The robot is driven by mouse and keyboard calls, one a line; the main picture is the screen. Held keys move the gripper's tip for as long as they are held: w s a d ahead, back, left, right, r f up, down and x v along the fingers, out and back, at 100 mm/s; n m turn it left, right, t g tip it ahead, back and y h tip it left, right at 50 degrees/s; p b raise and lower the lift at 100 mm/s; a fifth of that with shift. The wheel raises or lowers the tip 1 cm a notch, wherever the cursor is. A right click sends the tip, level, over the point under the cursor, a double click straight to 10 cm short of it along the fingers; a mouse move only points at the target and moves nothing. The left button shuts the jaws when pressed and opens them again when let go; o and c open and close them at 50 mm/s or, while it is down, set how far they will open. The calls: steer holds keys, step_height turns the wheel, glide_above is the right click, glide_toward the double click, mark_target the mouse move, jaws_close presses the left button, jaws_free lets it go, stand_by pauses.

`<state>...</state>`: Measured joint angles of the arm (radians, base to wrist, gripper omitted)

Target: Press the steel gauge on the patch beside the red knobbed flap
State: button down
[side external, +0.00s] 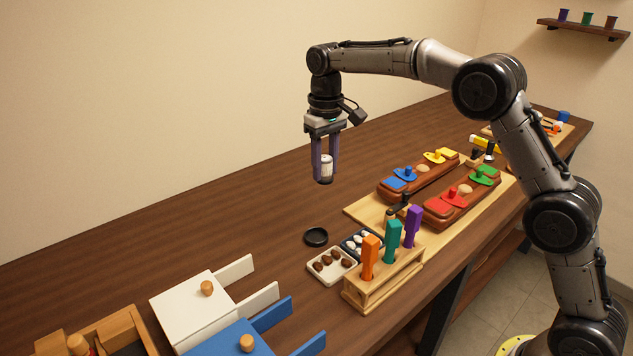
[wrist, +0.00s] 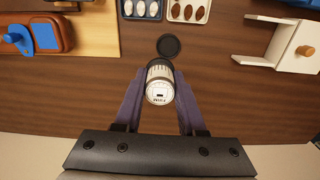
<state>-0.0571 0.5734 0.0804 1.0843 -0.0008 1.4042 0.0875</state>
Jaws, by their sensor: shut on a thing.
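My gripper (side external: 325,172) is shut on the steel gauge (side external: 326,165), a short pale cylinder with a dark end, held upright high above the table. In the wrist view, the gauge (wrist: 160,90) sits between the purple fingers with its marked white face toward the camera. The red knobbed flap (side external: 457,195) lies on the nearer brown saddle block (side external: 460,210), to the right of my gripper and well apart from it. A red square (side external: 438,207) and a pale round patch (side external: 466,188) flank the flap. The flap is outside the wrist view.
A second saddle block with a blue knobbed flap (side external: 405,174) and a yellow one (side external: 434,156) stands behind. A black round dish (side external: 316,237) lies below my gripper. A rack (side external: 385,283) of upright coloured handles stands in front. White and blue boxes stand front left.

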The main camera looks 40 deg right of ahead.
steer(key=s+d+m, duration=0.2)
steer(key=s+d, duration=0.3)
steer(key=d, duration=0.7)
steer(key=m, duration=0.3)
glide_above(439, 206)
step_height(439, 206, down, 4)
steer(key=shift+d+f, duration=0.15)
steer(key=shift+f, duration=1.8)
steer(key=shift+f, duration=0.75)
steer(key=shift+c, duration=2.1)
jaws_free()
steer(key=shift+f, duration=0.1)
